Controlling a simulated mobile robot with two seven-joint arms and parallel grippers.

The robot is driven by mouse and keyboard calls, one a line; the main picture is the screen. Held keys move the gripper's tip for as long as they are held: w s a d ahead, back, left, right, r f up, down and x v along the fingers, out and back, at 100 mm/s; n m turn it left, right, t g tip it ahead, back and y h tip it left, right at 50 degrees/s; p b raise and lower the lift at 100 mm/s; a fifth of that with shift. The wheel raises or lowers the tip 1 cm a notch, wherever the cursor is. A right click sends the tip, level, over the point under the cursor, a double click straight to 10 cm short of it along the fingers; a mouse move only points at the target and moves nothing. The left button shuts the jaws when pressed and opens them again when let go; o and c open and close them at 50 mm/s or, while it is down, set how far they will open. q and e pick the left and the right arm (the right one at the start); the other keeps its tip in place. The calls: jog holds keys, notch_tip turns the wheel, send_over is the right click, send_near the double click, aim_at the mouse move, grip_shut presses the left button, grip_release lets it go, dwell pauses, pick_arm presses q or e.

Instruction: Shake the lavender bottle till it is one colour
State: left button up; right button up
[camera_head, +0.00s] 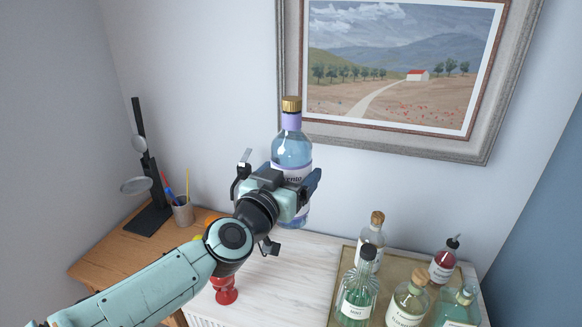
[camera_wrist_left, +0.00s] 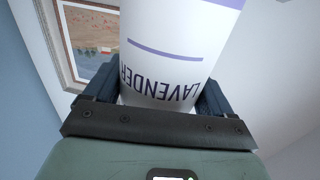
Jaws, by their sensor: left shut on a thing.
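The lavender bottle (camera_head: 291,150) is held upright in the air in front of the wall. It has a cork-coloured cap, a lavender neck band and clear bluish contents; its lower half is partly hidden by my gripper. My left gripper (camera_head: 300,185) is shut around the bottle's label. In the left wrist view the white label reading LAVENDER (camera_wrist_left: 170,75) fills the space between the two dark fingers (camera_wrist_left: 160,100). From the head view I cannot tell any layers in the bottle. My right gripper is not in view.
A tray (camera_head: 345,262) with several bottles stands on the white top at the lower right. A red goblet (camera_head: 225,290) stands below my arm. A wooden desk (camera_head: 110,262) with a black stand (camera_head: 150,190) and a pencil cup (camera_head: 183,212) is at left. A framed picture (camera_head: 400,150) hangs behind.

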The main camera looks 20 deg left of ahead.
pick_arm(q)
notch_tip(320, 180, down, 4)
notch_tip(320, 180, up, 7)
jog(key=shift+a+f, duration=0.1)
notch_tip(320, 180, down, 7)
jog(key=shift+f, duration=0.1)
jog(key=shift+r, duration=0.2)
dwell(0.3)
